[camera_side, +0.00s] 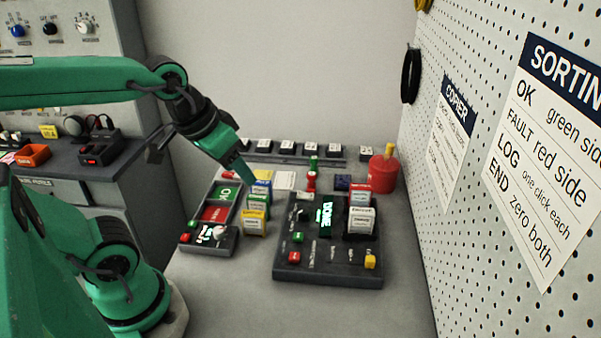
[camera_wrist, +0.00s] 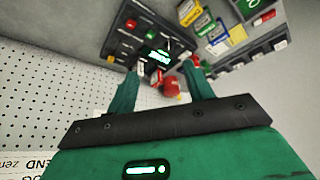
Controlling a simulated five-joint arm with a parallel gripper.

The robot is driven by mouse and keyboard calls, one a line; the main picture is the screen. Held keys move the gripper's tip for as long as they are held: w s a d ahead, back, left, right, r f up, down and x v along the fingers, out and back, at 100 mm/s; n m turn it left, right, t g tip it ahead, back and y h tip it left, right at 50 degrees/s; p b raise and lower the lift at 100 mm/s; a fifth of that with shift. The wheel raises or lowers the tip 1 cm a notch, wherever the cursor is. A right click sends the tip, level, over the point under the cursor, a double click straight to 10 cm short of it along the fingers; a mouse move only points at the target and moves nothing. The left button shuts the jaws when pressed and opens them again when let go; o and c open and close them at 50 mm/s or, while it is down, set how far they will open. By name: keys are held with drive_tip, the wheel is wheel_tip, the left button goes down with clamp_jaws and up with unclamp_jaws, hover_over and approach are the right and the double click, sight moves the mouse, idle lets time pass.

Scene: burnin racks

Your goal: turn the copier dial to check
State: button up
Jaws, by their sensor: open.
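The copier looks to be the dark panel (camera_side: 300,272) on the bench, with a lit green display (camera_side: 326,215) reading "DONE" and white-faced cards (camera_side: 361,222) standing in it. I cannot make out a dial pointer or a "check" mark on it. In the wrist view the panel (camera_wrist: 112,42) and its display (camera_wrist: 158,57) lie beyond my fingers. My gripper (camera_side: 247,178) is open and empty, pointing down above the bench, left of the panel and near the upright coloured cards. The wrist view shows its two fingers (camera_wrist: 163,68) apart with nothing between them.
A smaller box (camera_side: 195,243) with a white knob (camera_side: 219,232) and trays marked OK and red stands at left. Yellow, green and blue cards (camera_side: 255,222) stand between it and the panel. A red canister (camera_side: 383,173) is behind right. A pegboard wall (camera_side: 420,130) bounds the right; the front bench is clear.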

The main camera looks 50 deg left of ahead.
drive_tip(key=w+a+f+n+g, duration=0.1)
drive_tip(key=w+f+n+g, duration=0.15)
drive_tip(key=w+n, duration=0.45)
drive_tip(key=n+g, duration=0.2)
approach(302, 211)
drive_tip(key=shift+a+f, duration=0.1)
drive_tip(key=shift+a, duration=0.05)
drive_tip(key=shift+w+f+n, duration=0.2)
drive_tip(key=shift+f+n, duration=0.15)
drive_tip(key=shift+n, duration=0.05)
drive_tip(key=shift+f, duration=0.1)
drive_tip(key=shift+w+f, duration=0.2)
drive_tip(key=shift+f, duration=3.6)
drive_tip(key=c, duration=1)
